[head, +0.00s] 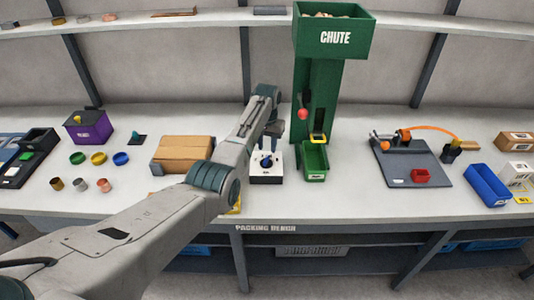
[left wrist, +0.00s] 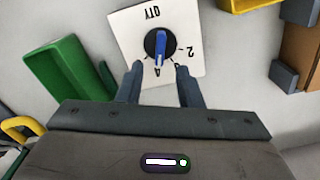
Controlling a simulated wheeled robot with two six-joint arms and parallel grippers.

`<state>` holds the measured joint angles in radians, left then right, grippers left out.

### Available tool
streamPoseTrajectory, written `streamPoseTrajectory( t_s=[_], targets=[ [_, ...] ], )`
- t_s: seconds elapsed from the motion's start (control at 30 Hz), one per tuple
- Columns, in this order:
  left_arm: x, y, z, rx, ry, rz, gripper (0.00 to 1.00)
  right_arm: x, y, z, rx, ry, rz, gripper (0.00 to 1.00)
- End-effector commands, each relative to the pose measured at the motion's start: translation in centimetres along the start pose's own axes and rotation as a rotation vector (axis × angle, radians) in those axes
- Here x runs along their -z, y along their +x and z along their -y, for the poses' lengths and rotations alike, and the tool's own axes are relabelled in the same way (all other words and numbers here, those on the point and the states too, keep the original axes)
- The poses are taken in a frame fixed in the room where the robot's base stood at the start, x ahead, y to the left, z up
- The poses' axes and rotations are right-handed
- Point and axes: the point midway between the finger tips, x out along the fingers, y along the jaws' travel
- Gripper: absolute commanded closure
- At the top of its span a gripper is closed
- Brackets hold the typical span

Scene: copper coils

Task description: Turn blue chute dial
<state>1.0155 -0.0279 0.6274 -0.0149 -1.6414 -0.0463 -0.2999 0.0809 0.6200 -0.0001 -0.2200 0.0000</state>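The blue dial (left wrist: 161,45) is a blue bar handle on a round black base, set on a white plate (left wrist: 125,30) marked "QTY" with numbers. In the left wrist view the bar stands nearly upright in the picture. The dial also shows in the head view (head: 266,161) on its small white box, in front of the green chute (head: 318,95). My left gripper (left wrist: 159,70) is open, with its two fingers apart and pointing at the dial. The lower end of the bar lies between the fingertips in the picture; contact cannot be told. My right gripper is out of view.
A green bin (head: 314,162) stands just right of the dial box, under the chute. A red-knobbed lever (head: 303,113) sits on the chute's left side. Cardboard boxes (head: 182,153) stand left of the dial. The grey bench (head: 340,205) is clear in front of the bin.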

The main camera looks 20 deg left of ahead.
Motion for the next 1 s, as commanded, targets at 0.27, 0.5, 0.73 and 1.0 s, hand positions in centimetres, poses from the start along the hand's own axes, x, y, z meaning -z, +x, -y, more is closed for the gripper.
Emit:
streamPoseTrajectory(
  t_s=[0.27,0.5,0.73,1.0],
  targets=[
    [0.1,-4.7,0.0,0.000,0.000,-0.002,0.67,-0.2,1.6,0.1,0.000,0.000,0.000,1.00],
    [0.0,-6.0,0.0,0.000,0.000,0.001,0.67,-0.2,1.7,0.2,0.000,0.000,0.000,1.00],
    [0.0,-6.0,0.0,0.000,0.000,0.001,0.67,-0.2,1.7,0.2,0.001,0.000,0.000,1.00],
    [0.0,-6.0,0.0,0.000,0.000,0.001,0.67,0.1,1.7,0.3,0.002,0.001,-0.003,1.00]
  ],
)
